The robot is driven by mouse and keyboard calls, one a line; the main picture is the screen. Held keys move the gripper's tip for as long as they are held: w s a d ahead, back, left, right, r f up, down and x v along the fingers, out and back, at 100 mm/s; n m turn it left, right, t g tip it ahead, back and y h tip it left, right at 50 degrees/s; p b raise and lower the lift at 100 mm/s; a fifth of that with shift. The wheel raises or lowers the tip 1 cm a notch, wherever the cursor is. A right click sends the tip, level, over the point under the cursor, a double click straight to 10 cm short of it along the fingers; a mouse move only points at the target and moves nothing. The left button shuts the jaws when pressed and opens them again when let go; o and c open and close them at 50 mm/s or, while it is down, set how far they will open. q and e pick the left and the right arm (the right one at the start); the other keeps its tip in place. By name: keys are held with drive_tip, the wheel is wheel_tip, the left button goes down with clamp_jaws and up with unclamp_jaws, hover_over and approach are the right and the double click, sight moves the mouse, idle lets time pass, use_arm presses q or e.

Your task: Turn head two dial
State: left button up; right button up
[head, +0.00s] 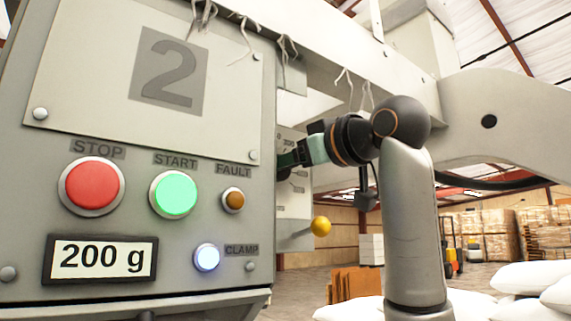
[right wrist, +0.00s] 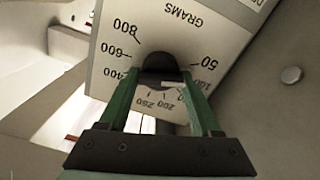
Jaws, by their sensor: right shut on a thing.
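The head two panel (head: 164,76) fills the left of the head view, marked with a large 2. Its display (head: 102,258) reads 200 g. The dial plate (right wrist: 205,35) shows upside down in the right wrist view, marked GRAMS with numbers from 50 to 800. My right gripper (head: 290,158) reaches the panel's right side edge, where the panel hides its fingertips. In the right wrist view its green fingers (right wrist: 165,80) are shut on the dark dial knob (right wrist: 158,62). A short white pointer (right wrist: 173,84) shows between the fingers, near the 200 and 100 side. My left gripper is not in view.
The panel has a red STOP button (head: 92,185), a green START button (head: 173,194), an amber FAULT lamp (head: 233,200) and a lit CLAMP lamp (head: 206,257). A yellow ball-ended lever (head: 321,226) stands below my right gripper. White sacks (head: 525,277) lie at lower right.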

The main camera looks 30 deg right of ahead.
drive_tip(key=m, duration=0.4)
drive_tip(key=shift+m+b, duration=0.3)
drive_tip(key=shift+b, duration=0.05)
drive_tip(key=m, duration=0.3)
drive_tip(key=shift+d+m+b, duration=0.15)
drive_tip(key=shift+m+b, duration=0.2)
drive_tip(key=shift+m, duration=0.05)
drive_tip(key=m, duration=0.4)
drive_tip(key=shift+f+b, duration=0.1)
drive_tip(key=shift+b, duration=0.25)
drive_tip(key=m, duration=0.5)
drive_tip(key=shift+d+b, duration=0.15)
drive_tip(key=shift+b, duration=0.2)
drive_tip(key=m, duration=0.3)
drive_tip(key=shift+f+m, duration=0.1)
drive_tip(key=shift+m, duration=0.2)
drive_tip(key=m, duration=0.4)
drive_tip(key=shift+f+m, duration=0.1)
drive_tip(key=shift+m, duration=0.2)
drive_tip(key=m, duration=0.3)
drive_tip(key=shift+f+m+p, duration=0.2)
drive_tip(key=shift+m+p, duration=0.4)
drive_tip(key=shift+m, duration=1.7)
drive_tip(key=shift+f, duration=0.1)
